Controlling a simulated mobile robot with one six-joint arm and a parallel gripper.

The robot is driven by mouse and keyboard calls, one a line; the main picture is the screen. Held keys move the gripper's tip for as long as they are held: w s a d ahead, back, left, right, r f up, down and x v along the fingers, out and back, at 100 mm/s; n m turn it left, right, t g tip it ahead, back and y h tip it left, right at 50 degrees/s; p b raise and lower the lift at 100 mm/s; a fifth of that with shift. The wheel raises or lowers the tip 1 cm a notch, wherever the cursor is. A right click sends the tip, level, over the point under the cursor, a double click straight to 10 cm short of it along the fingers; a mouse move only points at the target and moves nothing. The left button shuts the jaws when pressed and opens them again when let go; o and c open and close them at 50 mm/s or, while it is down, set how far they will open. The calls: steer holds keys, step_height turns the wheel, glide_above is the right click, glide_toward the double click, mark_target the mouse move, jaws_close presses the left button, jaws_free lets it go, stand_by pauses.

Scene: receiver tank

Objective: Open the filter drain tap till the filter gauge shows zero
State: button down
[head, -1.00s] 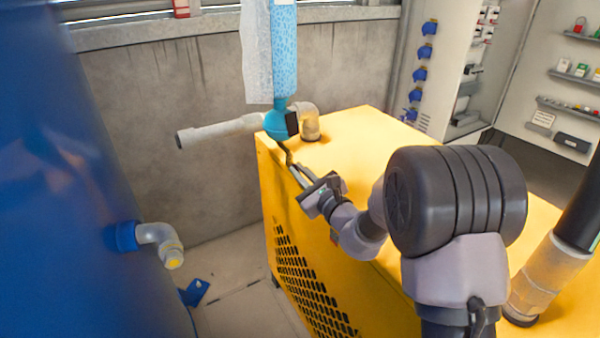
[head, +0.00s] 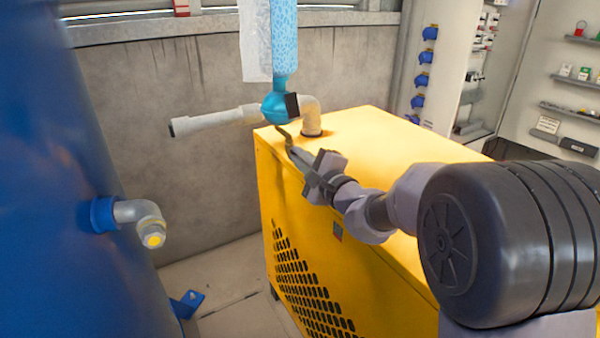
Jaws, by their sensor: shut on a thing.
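The filter (head: 284,40) is a light blue, patterned upright cylinder at the top centre of the head view. It ends in a teal rounded bottom (head: 276,108) with a dark block on its right side. A thin, brownish bent lever (head: 283,132), which looks like the drain tap handle, sits just below the teal bottom. My gripper (head: 291,149) is shut on the lower end of this lever, at the top left edge of the yellow cabinet. The tap body is small and partly hidden. No gauge face can be read in this view.
The yellow cabinet (head: 375,135) stands under my arm. A grey pipe (head: 215,121) runs left from the filter, and an elbow pipe (head: 311,118) enters the cabinet top. A blue tank (head: 50,200) with a grey outlet elbow (head: 145,218) fills the left.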

steer(key=shift+f+n+b, duration=0.1)
steer(key=shift+n+b, duration=1.75)
steer(key=shift+n, duration=0.45)
steer(key=c, duration=1.5)
jaws_free()
steer(key=p+v, duration=0.2)
steer(key=v, duration=1.5)
steer(key=shift+s+d, duration=0.15)
steer(key=shift+s, duration=0.05)
